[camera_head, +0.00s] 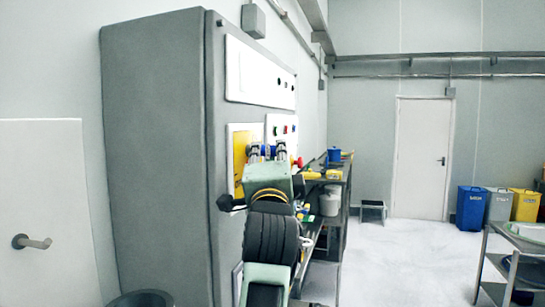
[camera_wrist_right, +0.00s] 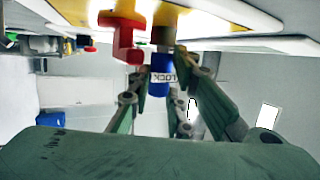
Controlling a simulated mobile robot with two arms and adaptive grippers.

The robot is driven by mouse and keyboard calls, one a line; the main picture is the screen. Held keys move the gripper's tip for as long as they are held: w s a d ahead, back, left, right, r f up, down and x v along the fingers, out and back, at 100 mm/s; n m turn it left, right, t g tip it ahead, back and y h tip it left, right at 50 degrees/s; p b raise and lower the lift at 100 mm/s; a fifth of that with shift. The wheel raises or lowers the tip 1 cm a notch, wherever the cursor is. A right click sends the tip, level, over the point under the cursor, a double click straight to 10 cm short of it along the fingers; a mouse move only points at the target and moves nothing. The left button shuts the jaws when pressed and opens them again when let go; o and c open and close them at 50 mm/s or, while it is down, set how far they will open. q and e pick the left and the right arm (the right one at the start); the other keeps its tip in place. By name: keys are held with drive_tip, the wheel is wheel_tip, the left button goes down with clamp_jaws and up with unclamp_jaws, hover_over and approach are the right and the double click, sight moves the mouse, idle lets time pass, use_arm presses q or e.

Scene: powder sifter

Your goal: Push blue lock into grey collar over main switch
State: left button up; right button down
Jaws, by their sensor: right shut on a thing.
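The blue lock (camera_wrist_right: 160,62), with white lettering, sits between the fingers of my right gripper (camera_wrist_right: 161,78) in the right wrist view. In the head view my right gripper (camera_head: 268,151) is up against the cabinet's front panel, with blue showing between its fingers. A brownish cylinder (camera_wrist_right: 165,27) stands directly beyond the lock, in line with it. It may be the collar, but its grey is not clear. Whether the lock touches or enters it cannot be told. A red switch handle (camera_wrist_right: 124,36) is just left of the lock. My left gripper is not in view.
The grey cabinet (camera_head: 155,150) carries a yellow plate (camera_head: 239,150) and a white panel with several buttons (camera_head: 281,129). A metal bench (camera_head: 345,185) with tools stands behind my arm.

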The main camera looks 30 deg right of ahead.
drive_tip(key=shift+w+a, duration=0.25)
drive_tip(key=shift+a, duration=0.05)
drive_tip(key=c, duration=1.5)
unclamp_jaws()
drive_tip(key=shift+w, duration=0.15)
drive_tip(key=shift+c, duration=0.2)
